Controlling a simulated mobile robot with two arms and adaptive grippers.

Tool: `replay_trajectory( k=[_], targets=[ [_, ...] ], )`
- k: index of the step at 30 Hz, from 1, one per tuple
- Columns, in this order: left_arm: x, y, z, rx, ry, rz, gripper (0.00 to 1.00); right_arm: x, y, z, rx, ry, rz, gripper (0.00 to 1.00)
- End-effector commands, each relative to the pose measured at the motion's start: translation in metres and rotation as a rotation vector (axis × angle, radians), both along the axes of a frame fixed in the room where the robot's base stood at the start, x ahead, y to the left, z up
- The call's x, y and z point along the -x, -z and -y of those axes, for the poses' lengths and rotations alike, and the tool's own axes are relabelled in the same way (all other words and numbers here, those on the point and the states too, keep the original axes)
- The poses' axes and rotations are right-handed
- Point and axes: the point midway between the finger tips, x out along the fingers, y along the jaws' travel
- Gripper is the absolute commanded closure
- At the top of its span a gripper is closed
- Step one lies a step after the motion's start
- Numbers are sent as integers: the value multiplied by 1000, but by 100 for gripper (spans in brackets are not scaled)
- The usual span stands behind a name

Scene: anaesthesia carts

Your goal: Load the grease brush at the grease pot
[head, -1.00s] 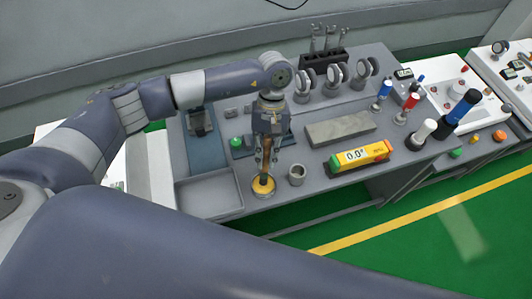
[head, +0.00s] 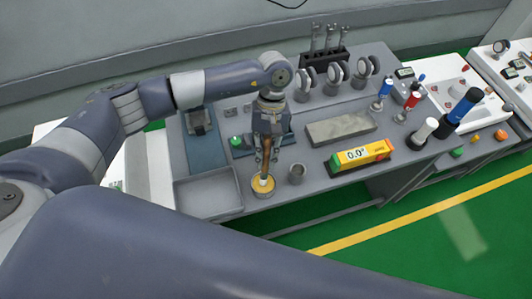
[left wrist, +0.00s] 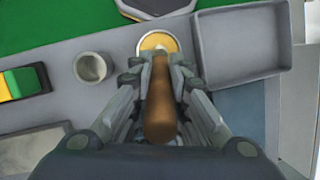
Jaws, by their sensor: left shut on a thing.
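My left gripper (head: 266,158) is shut on the brown wooden handle of the grease brush (head: 266,166), which points down, nearly upright. The brush handle fills the middle of the left wrist view (left wrist: 160,105), between the fingers (left wrist: 160,85). The brush's lower end is over or in the round grease pot (head: 262,193), which has yellow contents and stands near the bench's front edge. The pot's yellow top also shows in the left wrist view (left wrist: 158,40). I cannot tell how deep the bristles are. My right gripper is not in view.
An empty grey tray (head: 208,193) lies just left of the pot. A small grey cup (head: 296,174) stands close on its right. A yellow level reading 0.0° (head: 360,156) and a grey stone block (head: 340,128) are further right. Upright tools stand behind.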

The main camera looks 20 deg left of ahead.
Motion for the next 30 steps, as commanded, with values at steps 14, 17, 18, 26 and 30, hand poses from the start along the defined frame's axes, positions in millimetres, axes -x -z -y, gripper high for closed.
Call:
replay_trajectory(
  k=[14,17,18,26,30],
  targets=[
    [0,1,0,-1,0,0,100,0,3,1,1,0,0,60],
    [0,1,0,-1,0,0,100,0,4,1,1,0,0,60],
    [0,1,0,-1,0,0,100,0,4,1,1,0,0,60],
    [0,2,0,-1,-1,0,100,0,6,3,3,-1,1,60],
    [0,2,0,-1,0,0,100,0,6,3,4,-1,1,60]
  ],
)
